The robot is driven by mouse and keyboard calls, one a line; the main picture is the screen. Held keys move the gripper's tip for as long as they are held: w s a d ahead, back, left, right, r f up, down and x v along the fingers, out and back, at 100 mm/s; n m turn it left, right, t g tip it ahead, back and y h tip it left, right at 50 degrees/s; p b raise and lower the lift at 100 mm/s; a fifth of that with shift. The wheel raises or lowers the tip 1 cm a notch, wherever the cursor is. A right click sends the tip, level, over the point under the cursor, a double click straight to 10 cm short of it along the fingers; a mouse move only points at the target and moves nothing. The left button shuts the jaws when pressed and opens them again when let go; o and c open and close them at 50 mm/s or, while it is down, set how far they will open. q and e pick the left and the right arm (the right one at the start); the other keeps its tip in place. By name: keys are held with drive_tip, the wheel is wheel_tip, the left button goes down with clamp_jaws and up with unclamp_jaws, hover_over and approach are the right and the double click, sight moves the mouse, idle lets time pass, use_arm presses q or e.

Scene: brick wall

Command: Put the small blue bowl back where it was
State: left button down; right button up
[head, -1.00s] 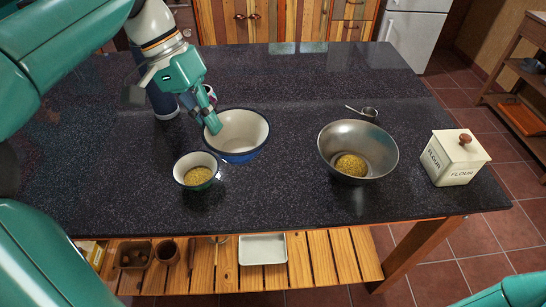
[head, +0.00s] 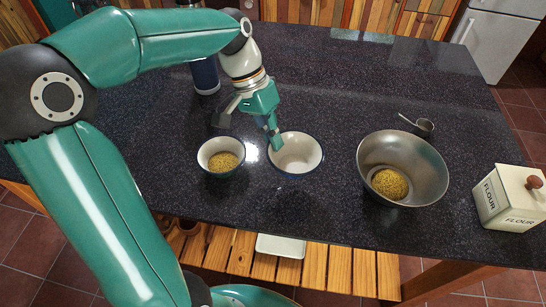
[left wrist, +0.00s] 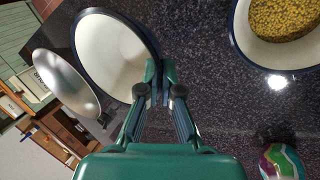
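The small blue bowl (head: 298,157) is empty, white inside with a dark blue rim. It is upright at the middle of the counter; I cannot tell if its base touches. My left gripper (head: 273,138) is at its left rim. In the left wrist view the fingertips (left wrist: 157,82) are close together with the rim of the blue bowl (left wrist: 112,55) between them. A second bowl (head: 212,146), with a blue rim and yellow grain (head: 224,161), stands to the left, apart from it. My right gripper is out of view.
A large steel bowl (head: 426,166) holding a yellow grain heap stands to the right. A flour box (head: 507,200) stands far right and a dark blue flask (head: 205,77) behind the gripper. A colourful patterned object (left wrist: 283,162) shows in the wrist view.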

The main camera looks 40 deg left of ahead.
use_arm(q)
wheel_tip(320, 180, down, 6)
drive_tip(key=shift+s+f, duration=0.1)
drive_tip(key=shift+f, duration=0.15)
drive_tip(key=shift+s+f, duration=0.1)
drive_tip(key=c, duration=1.3)
unclamp_jaws()
drive_tip(key=v, duration=1.2)
